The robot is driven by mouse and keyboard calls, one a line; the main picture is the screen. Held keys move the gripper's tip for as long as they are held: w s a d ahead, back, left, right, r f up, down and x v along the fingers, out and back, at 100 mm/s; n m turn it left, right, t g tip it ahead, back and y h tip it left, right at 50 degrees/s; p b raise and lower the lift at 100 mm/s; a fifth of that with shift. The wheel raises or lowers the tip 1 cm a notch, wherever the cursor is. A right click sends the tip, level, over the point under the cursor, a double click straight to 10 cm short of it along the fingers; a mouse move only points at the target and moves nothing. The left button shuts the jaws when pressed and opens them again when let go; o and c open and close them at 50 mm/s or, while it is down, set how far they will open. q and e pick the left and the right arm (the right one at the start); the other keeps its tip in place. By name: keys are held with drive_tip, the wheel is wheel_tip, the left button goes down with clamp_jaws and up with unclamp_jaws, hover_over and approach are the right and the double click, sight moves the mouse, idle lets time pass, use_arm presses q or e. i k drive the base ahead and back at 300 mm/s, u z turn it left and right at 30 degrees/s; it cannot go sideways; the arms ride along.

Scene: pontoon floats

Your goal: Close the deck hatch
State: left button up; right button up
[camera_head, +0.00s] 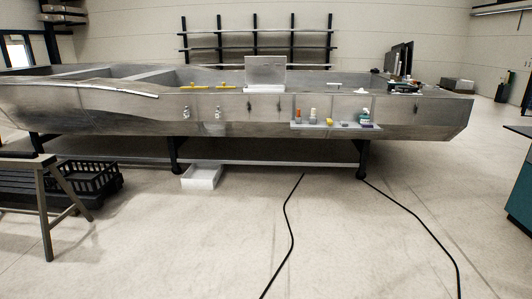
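A long grey metal pontoon float (140,118) stands on dark supports across the room, some way off. On its top, right of the middle, a flat light-grey square panel (265,70) stands upright and looks like the raised hatch lid. A pale strip lies along its foot at the deck's front edge. Any opening behind it is hidden from this low angle. Neither of my grippers shows in the head view.
A small side shelf (336,125) on the float holds bottles and small items. Black cables (291,235) run over the floor. A white bin (202,176) sits under the float; a trestle (42,195) and black crate (92,175) stand left, a teal cabinet (521,195) right. The middle floor is otherwise open.

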sight(255, 72)
drive_tip(key=u, duration=0.8)
drive_tip(key=i, duration=1.85)
drive_tip(key=u, duration=0.15)
drive_tip(key=i, duration=2.2)
drive_tip(key=z, duration=0.65)
